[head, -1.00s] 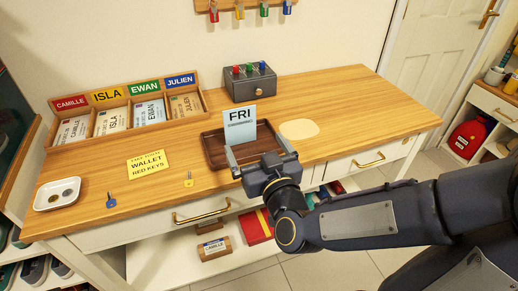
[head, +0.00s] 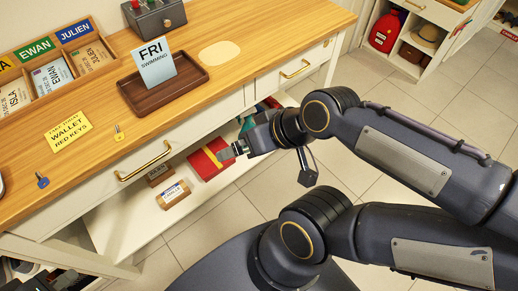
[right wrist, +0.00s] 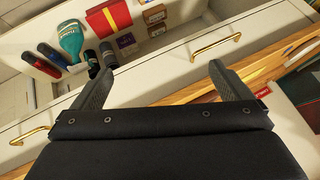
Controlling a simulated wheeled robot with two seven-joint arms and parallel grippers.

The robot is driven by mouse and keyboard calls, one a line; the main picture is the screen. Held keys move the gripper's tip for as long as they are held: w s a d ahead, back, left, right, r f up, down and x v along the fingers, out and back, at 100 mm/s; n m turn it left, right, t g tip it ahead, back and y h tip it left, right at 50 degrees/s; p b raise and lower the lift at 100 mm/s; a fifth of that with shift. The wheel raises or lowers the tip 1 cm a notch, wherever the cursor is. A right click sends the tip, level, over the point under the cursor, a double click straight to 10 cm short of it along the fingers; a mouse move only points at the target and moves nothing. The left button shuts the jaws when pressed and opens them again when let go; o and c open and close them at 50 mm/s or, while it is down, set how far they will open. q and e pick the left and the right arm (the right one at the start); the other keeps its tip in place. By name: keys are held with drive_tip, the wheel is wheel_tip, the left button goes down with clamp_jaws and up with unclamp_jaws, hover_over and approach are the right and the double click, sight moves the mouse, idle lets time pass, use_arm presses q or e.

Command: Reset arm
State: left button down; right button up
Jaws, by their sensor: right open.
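My right gripper (head: 230,152) is open and empty, with its jaws apart in the right wrist view (right wrist: 163,80). In the head view it is in front of the desk, below the tabletop, at the lower shelf's height in the picture. A light blue card reading FRI SWIMMING (head: 153,66) stands tilted in the dark wooden tray (head: 175,98) on the desk, apart from the gripper. My left gripper is not in view.
The desk front has drawers with brass handles (head: 144,163) (right wrist: 216,43). Free tiled floor (head: 420,115) lies to the right.

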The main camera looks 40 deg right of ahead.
drive_tip(key=shift+s+d+f+m+g, duration=0.15)
drive_tip(key=shift+s+d+g, duration=0.1)
drive_tip(key=shift+s, duration=0.3)
drive_tip(key=shift+s+d+f+m+g, duration=0.15)
drive_tip(key=shift+s+g, duration=0.1)
drive_tip(key=shift+s, duration=0.3)
wheel_tip(320, 180, up, 16)
drive_tip(key=p, duration=1.6)
drive_tip(key=shift+r, duration=0.2)
